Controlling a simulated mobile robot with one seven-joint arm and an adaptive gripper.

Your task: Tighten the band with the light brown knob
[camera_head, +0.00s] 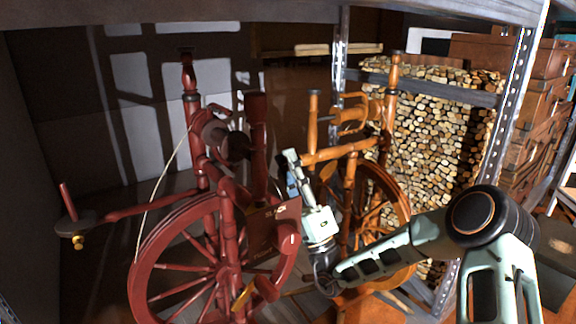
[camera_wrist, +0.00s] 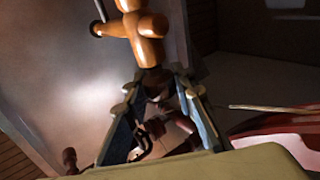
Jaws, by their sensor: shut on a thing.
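A light brown turned wooden piece, which I take to be the knob (camera_wrist: 148,52), comes down from the top of the wrist view to between my fingertips. My gripper (camera_wrist: 160,80) is shut on its near end, which is dark and partly hidden by the fingers. In the head view my gripper (camera_head: 293,162) points upward, between the red spinning wheel and the light brown spinning wheel (camera_head: 372,195). The knob cannot be made out clearly there.
The red spinning wheel (camera_head: 150,250) stands close on the left, its plate (camera_head: 275,225) right beside my wrist. A metal rack post (camera_head: 515,90) and stacked firewood (camera_head: 440,140) stand behind at the right. Room around my gripper is tight.

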